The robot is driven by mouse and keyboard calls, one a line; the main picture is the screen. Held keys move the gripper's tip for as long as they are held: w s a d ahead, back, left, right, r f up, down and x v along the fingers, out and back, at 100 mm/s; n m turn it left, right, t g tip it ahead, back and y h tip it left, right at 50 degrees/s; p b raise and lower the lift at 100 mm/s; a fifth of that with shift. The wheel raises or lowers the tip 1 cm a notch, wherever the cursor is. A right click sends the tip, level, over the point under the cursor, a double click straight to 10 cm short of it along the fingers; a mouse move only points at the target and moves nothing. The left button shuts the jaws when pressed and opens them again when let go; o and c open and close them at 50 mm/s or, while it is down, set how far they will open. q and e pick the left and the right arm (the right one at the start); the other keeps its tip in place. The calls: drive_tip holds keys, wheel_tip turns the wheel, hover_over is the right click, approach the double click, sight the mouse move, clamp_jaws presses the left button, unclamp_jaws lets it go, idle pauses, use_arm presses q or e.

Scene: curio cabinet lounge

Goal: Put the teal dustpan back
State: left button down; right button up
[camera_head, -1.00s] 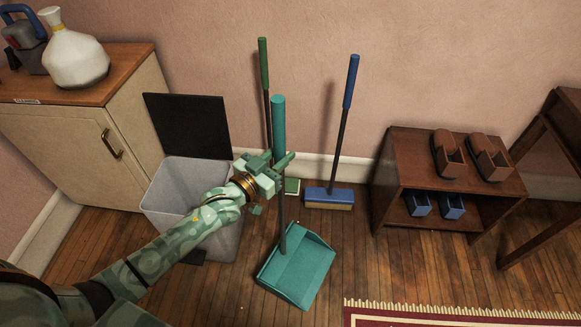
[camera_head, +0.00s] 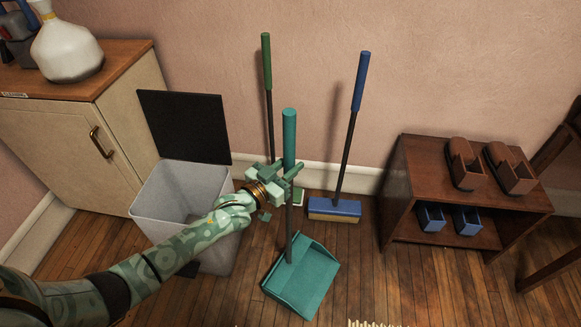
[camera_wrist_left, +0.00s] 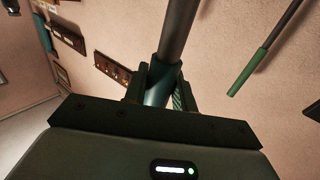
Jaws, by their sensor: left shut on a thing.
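The teal dustpan (camera_head: 303,277) has a long upright handle with a teal grip at its top and a dark shaft. My left gripper (camera_head: 288,180) is shut on the handle, around the lower part of the teal grip. The pan appears close to the wooden floor; I cannot tell whether it touches. In the left wrist view the handle (camera_wrist_left: 177,35) runs between the fingers (camera_wrist_left: 160,85). My right gripper does not show.
A green-handled tool (camera_head: 267,62) and a blue broom (camera_head: 335,208) lean against the wall behind. A grey bin (camera_head: 180,215) with a raised dark lid stands left, beside a cabinet (camera_head: 60,145). A brown shelf (camera_head: 400,190) stands right. Floor between dustpan and shelf is clear.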

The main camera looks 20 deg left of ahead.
use_arm(q)
drive_tip(key=c, duration=1.1)
unclamp_jaws()
drive_tip(key=shift+c, duration=0.2)
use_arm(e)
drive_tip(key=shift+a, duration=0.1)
use_arm(q)
drive_tip(key=shift+s+r, duration=0.1)
drive_tip(key=shift+s, duration=0.05)
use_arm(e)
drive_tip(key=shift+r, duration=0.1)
